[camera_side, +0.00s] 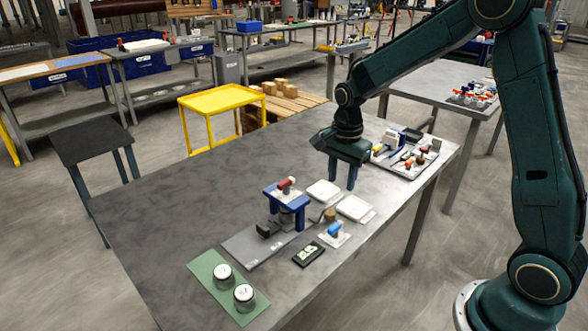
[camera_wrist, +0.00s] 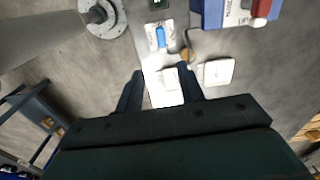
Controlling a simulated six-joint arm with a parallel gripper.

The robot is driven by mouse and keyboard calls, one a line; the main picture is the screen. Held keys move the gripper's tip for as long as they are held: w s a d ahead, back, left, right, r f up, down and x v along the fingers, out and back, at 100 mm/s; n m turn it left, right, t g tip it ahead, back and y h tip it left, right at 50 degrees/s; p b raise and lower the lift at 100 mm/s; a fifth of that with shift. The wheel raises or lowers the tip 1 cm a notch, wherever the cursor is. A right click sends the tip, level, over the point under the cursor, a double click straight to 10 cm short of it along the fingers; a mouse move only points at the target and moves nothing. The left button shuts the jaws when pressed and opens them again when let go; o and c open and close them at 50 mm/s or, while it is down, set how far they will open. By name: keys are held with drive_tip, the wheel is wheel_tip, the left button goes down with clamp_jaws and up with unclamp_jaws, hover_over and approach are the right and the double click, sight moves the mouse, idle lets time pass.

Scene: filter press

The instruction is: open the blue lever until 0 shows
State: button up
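The blue lever (camera_side: 334,229) sits on a small white base near the table's front edge; in the wrist view it (camera_wrist: 160,37) lies ahead of the fingertips. A black display (camera_side: 308,254) with pale green digits lies beside it; I cannot read the digits surely. My gripper (camera_side: 342,186) points down over the table, behind and apart from the lever. In the wrist view my gripper (camera_wrist: 160,69) has its two fingers spread with nothing held between them.
A blue press frame with a red handle (camera_side: 287,185) stands left of the lever. A green mat (camera_side: 213,269) holds two jars at the left. A tray of parts (camera_side: 386,160) stands right. The back left tabletop is clear.

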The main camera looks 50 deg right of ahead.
sight(336, 225)
drive_tip(key=shift+w+d+f+m, duration=0.15)
drive_tip(key=shift+w+f+m, duration=0.15)
drive_tip(key=shift+f, duration=0.3)
drive_tip(key=shift+f, duration=6.85)
clamp_jaws()
